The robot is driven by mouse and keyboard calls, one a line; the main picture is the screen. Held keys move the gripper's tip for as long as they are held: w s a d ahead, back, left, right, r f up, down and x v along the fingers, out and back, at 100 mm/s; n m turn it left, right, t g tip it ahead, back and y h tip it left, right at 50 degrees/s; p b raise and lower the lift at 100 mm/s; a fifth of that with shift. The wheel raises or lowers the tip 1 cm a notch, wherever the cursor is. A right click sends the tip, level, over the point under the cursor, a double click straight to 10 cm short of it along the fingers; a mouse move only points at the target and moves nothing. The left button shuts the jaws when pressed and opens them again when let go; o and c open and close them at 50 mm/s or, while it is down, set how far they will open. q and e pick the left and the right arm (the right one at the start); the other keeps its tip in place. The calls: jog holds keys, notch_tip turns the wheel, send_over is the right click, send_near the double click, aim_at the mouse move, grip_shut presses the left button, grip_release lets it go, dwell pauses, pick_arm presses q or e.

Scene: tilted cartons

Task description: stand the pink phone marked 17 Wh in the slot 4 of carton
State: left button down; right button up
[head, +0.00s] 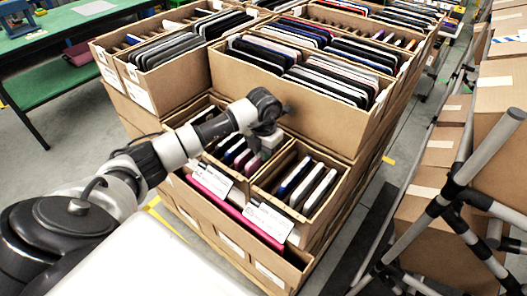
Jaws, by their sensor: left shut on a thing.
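My left gripper (262,152) reaches down from above into the back of the lower front carton (325,212). It is shut on a phone that is mostly hidden behind the fingers and wrist, so its colour and marking cannot be read. Several phones stand on edge in the compartment just left of the gripper, among them pink ones (240,160). Several dark and white phones (300,180) lean in the right-hand compartment. Slot numbers cannot be made out. My right gripper is not in view.
A taller carton (330,118) full of upright devices stands right behind my gripper. A pink edge (222,203) lies in the carton's front part, beside white labels (268,222). A metal-framed rack with boxes (460,170) is at right, a green table (70,30) at back left.

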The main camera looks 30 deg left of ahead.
pick_arm(q)
jog(key=shift+f, duration=0.3)
dwell(0.6)
jog(key=c, duration=1.1)
grip_release()
jog(key=shift+o, duration=0.4)
